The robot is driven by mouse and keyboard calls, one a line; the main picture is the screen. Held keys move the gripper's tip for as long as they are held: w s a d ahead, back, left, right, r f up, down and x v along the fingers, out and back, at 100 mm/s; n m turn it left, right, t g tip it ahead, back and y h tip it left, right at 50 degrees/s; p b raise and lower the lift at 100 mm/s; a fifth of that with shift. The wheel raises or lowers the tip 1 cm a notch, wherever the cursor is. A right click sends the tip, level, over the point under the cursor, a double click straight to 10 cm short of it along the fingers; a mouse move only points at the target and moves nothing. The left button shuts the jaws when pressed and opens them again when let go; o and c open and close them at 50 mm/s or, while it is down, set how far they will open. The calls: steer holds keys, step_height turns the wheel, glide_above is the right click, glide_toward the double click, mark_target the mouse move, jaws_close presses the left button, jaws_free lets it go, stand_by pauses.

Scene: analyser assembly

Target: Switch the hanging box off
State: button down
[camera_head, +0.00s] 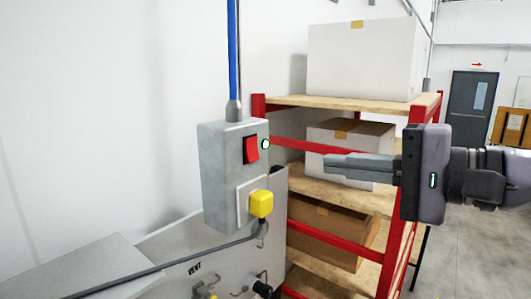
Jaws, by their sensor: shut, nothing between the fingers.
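The hanging box (221,180) is a grey box hanging from a blue and grey conduit in the head view, left of centre. Its right-hand face carries a red rocker switch (251,150), a small round pale-green light (266,144) and a yellow plug or knob (261,203) on a light plate. My gripper (328,163) comes in from the right, with its fingers pointing left toward the box. It is shut and empty, and in the picture its tips are a little right of the switch and apart from it.
A red-framed shelf (335,232) with wooden boards and boxes (365,60) stands behind my gripper. A grey machine marked VENT (160,255) sits below the box, with a dark cable (170,266) crossing it. White wall lies behind the box; a grey door (470,108) is far right.

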mark_target(254, 156)
steer(key=p+x, duration=0.2)
steer(key=x, duration=0.4)
steer(key=p+x, duration=0.2)
steer(key=x, duration=0.5)
steer(key=shift+w+d+r+p, duration=0.1)
steer(key=shift+w+d+p, duration=0.05)
steer(key=shift+w+p, duration=0.25)
steer(key=shift+w+a, duration=0.15)
steer(key=shift+a, duration=0.25)
steer(key=shift+f, duration=0.25)
